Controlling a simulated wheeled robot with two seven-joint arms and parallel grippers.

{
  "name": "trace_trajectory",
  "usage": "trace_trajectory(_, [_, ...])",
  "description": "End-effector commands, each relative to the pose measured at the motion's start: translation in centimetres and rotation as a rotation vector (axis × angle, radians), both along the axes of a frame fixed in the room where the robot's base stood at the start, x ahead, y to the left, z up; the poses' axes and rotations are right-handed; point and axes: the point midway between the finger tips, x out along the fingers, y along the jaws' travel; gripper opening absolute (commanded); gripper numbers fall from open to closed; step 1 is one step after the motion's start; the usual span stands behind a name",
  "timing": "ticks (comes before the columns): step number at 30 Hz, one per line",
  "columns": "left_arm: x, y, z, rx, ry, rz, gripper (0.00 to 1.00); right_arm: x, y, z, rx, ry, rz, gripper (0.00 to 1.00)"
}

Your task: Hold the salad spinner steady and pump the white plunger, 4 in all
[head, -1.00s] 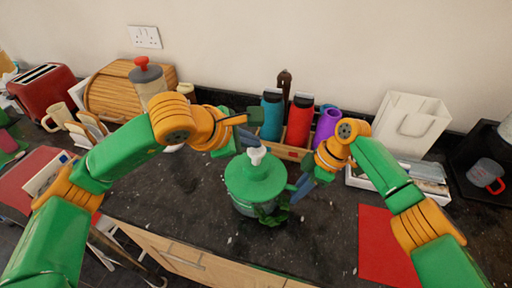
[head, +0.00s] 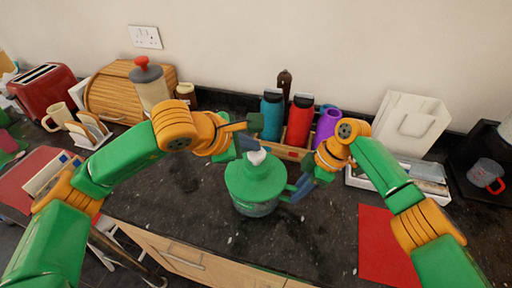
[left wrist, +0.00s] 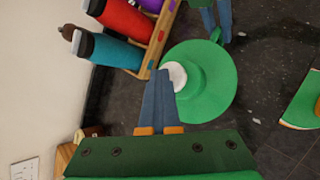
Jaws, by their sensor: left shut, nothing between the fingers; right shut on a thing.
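The green salad spinner (head: 256,184) stands upright on the dark counter, with its white plunger (head: 257,157) on top of the lid. My left gripper (head: 247,144) is shut and empty, its fingertips at the plunger. In the left wrist view the fingertips (left wrist: 160,75) overlap the edge of the plunger (left wrist: 176,76) above the round green lid (left wrist: 212,88); whether they touch it I cannot tell. My right gripper (head: 300,189) is shut on the spinner's side handle (head: 290,188), at the right of the bowl; the fingers partly hide the handle.
Behind the spinner stands a wooden rack with a teal bottle (head: 271,115), a red bottle (head: 299,121) and a purple one (head: 327,126). A red mat (head: 385,245) lies at the right. The counter left of the spinner is clear; its front edge is close.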

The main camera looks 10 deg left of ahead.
Motion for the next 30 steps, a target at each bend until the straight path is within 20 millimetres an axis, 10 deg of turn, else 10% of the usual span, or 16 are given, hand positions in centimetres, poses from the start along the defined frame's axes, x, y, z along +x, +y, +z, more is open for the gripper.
trace_trajectory(30, [-0.1, 0.0, -1.4, 0.002, 0.005, 0.0, 0.0, -0.1, 0.0, -0.1, -0.001, 0.004, -0.001, 0.0])
